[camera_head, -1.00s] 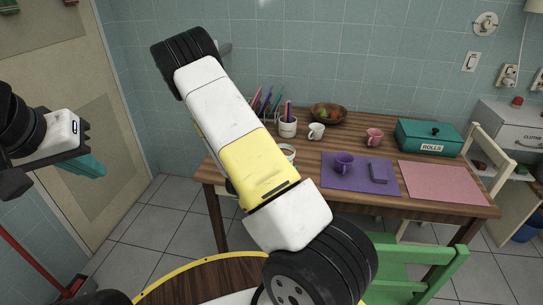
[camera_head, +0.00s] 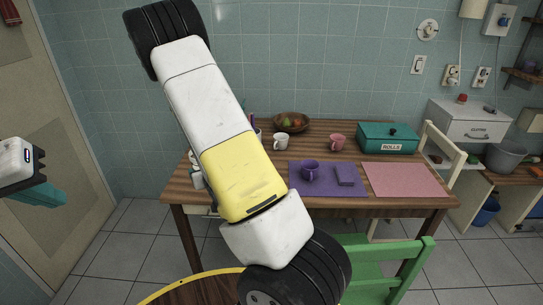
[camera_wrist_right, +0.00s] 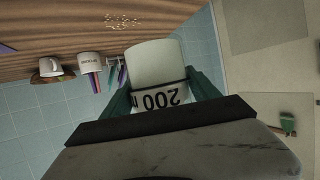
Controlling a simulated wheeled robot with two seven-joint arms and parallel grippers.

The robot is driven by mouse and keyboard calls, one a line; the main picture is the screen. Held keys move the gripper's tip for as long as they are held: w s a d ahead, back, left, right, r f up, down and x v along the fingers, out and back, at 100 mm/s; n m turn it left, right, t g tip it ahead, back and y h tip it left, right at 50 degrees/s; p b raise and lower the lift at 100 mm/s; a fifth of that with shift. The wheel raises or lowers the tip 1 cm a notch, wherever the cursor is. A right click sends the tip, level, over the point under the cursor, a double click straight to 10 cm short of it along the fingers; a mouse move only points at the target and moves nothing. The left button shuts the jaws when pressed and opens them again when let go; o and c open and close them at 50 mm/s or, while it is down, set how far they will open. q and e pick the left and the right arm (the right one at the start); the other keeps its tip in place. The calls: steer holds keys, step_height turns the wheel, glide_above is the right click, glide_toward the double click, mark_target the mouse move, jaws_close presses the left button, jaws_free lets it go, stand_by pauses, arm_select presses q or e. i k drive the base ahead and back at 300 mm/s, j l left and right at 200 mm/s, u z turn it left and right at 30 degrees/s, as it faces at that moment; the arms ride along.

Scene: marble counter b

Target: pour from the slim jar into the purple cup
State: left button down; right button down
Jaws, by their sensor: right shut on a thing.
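The purple cup (camera_head: 310,171) stands upright on the purple mat (camera_head: 325,189) in the head view. My right gripper (camera_wrist_right: 160,92) is shut on the slim jar (camera_wrist_right: 155,62), a pale cylinder with a dark "200" marking that appears upside down in the right wrist view. The teal fingers lie on both sides of the jar. In the head view my own arm hides the right gripper and the jar. The purple cup does not show in the wrist view. My left gripper (camera_head: 36,194) is at the left edge, away from the table, partly cut off; its opening cannot be judged.
Pale specks (camera_wrist_right: 122,20) lie on the wood in the wrist view. A white mug (camera_head: 281,141), fruit bowl (camera_head: 291,128), pink cup (camera_head: 337,142), teal rolls box (camera_head: 388,144) and pink mat (camera_head: 405,180) are on the table. A green chair (camera_head: 385,260) stands in front.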

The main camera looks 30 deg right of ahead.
mark_target(310, 168)
steer(key=z, duration=0.35)
steer(key=i+j+z, duration=0.1)
steer(key=z, duration=0.25)
steer(key=i+j+z, duration=0.1)
steer(key=z, duration=0.25)
